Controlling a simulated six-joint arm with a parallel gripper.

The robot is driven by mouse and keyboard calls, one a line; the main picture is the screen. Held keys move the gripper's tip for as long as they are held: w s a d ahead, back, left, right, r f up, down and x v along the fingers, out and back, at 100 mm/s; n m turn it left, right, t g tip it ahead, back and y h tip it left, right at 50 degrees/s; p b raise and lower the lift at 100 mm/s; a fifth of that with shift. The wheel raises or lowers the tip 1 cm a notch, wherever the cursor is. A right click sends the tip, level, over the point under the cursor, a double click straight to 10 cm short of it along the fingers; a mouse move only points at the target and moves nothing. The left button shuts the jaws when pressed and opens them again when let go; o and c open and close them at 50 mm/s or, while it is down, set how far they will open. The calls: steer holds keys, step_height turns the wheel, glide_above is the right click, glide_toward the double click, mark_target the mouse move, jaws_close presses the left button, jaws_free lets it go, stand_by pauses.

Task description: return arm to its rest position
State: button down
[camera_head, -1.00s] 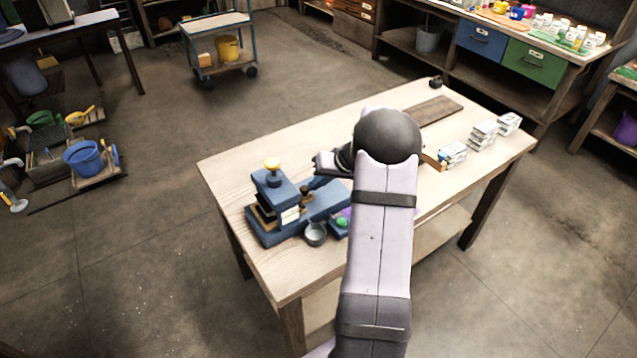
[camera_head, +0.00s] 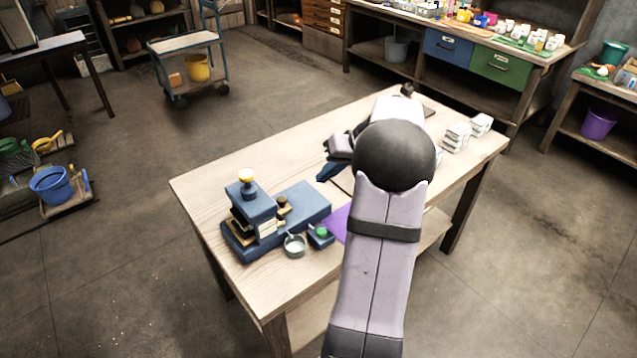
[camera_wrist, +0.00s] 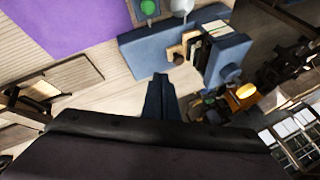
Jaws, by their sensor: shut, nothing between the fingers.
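My arm stretches over the wooden workbench (camera_head: 205,185) in the head view. My gripper (camera_head: 326,172) is above the bench, to the right of the blue block assembly (camera_head: 305,203). In the wrist view, the blue fingers of my gripper (camera_wrist: 160,80) are together with nothing between them. They appear apart from the blue block (camera_wrist: 150,50), which lies beyond them. My forearm hides part of the bench's middle and right side.
A yellow-topped knob (camera_head: 246,176) stands on the blue assembly. White boxes (camera_head: 456,136) stand at the bench's right end. The bench's near-left area is clear.

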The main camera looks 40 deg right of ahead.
steer(key=shift+s+d+r, duration=0.1)
steer(key=shift+s+r, duration=0.05)
steer(key=shift+r, duration=0.1)
